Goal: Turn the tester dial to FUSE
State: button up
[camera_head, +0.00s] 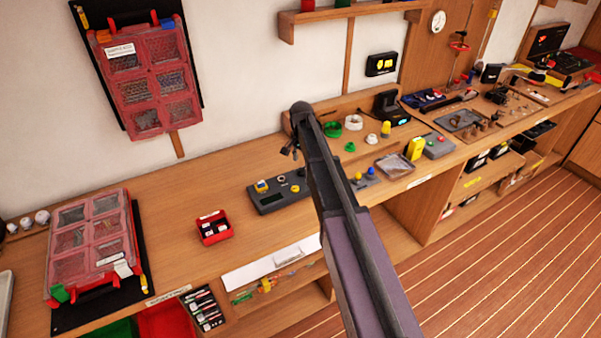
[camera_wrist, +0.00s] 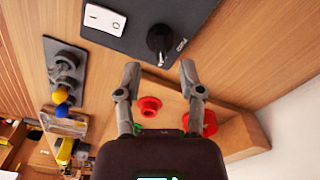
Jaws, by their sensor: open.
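The tester (camera_head: 268,203) is a dark grey panel lying on the bench, partly covered by my arm in the head view. In the wrist view the tester (camera_wrist: 125,42) shows a white rocker switch (camera_wrist: 103,18) and a black dial (camera_wrist: 160,40). Small light lettering sits beside the dial; I cannot read it surely. My gripper (camera_wrist: 160,68) has its two grey fingers spread and empty. In the picture, the dial lies just beyond the gap between the fingertips, apart from them. In the head view my gripper (camera_head: 294,148) is small and dark, above the bench.
A small panel with blue and yellow knobs (camera_wrist: 65,75) lies beside the tester. Red round parts (camera_wrist: 150,106) show near the fingers. A red box (camera_head: 213,228) stands left of the tester, with clear bench around it. A red organiser case (camera_head: 97,214) lies further left.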

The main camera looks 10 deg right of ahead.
aim_at(301, 169)
jog(key=shift+f+b, duration=1.8)
jog(key=shift+f, duration=0.3)
grip_shut()
